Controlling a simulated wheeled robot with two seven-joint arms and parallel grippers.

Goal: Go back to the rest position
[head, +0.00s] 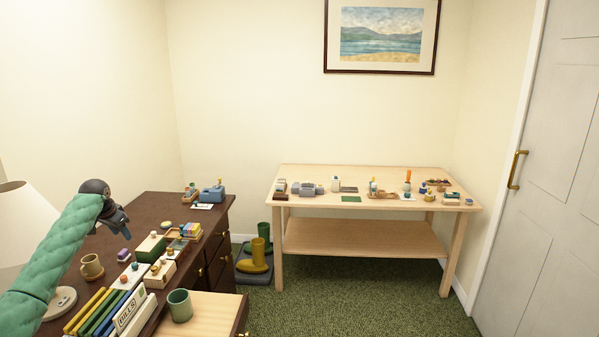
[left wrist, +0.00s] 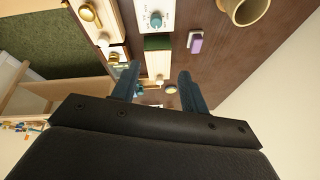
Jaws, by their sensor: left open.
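My left gripper (head: 121,216) is raised above the back left part of the dark wooden desk (head: 150,207). In the left wrist view its two fingers (left wrist: 156,86) stand apart with nothing between them. The desk top and its small objects show beyond the fingers, apart from them. My left arm, in a green quilted sleeve, comes in from the left in the head view. My right gripper does not show in either view.
The desk holds a tan mug (head: 91,266), a green cup (head: 179,305), a BILLS box (head: 130,313), colored folders and several small boxes. A lamp (head: 22,225) stands at left. A light wooden table (head: 350,176) stands at the back; green carpet (head: 330,300) lies clear before it.

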